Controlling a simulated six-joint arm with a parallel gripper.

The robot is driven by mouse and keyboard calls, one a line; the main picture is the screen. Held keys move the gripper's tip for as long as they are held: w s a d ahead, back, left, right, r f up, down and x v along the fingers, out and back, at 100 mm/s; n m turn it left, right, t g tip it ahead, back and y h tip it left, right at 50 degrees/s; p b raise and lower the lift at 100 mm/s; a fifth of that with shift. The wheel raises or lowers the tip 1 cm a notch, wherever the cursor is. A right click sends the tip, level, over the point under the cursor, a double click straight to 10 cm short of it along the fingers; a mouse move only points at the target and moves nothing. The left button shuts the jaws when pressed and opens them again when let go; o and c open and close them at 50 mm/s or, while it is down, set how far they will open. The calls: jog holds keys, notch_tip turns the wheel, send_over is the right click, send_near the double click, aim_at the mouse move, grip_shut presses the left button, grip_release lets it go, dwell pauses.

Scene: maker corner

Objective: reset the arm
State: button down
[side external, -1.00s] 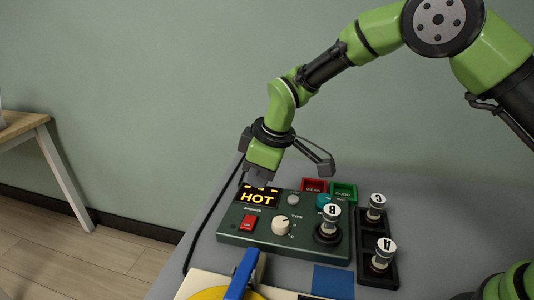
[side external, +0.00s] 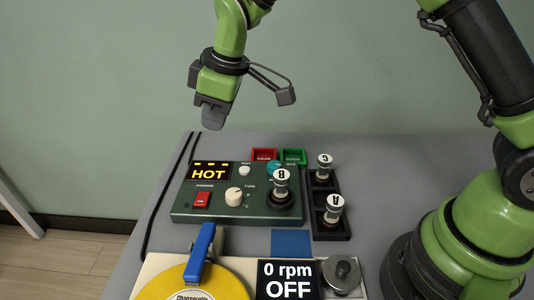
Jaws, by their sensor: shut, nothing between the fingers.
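My green arm ends in a dark grey gripper (side external: 211,118). It hangs in the air above and behind the control box, pointing down. Its fingers are together with nothing between them, and it touches nothing on the table.
Below it is a dark green control box (side external: 235,210) with a lit "HOT" display (side external: 208,173), a red switch (side external: 202,200) and a cream knob (side external: 234,196). Piece B (side external: 281,182) stands on it. Pieces C (side external: 324,164) and A (side external: 333,206) stand in a black rack (side external: 330,230). A yellow disc machine is in front.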

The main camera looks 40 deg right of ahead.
jog(key=s+d+r+m+t, duration=0.1)
jog(key=s+d+r+m, duration=0.4)
jog(key=r, duration=0.4)
jog(key=s+d+r+m+t, duration=0.1)
jog(key=s+d+m, duration=0.1)
jog(key=s, duration=0.8)
jog(key=s+d+r+m+t, duration=0.2)
jog(key=s+m, duration=0.3)
jog(key=s, duration=0.5)
jog(key=shift+d+m, duration=0.3)
jog(key=shift+d, duration=0.35)
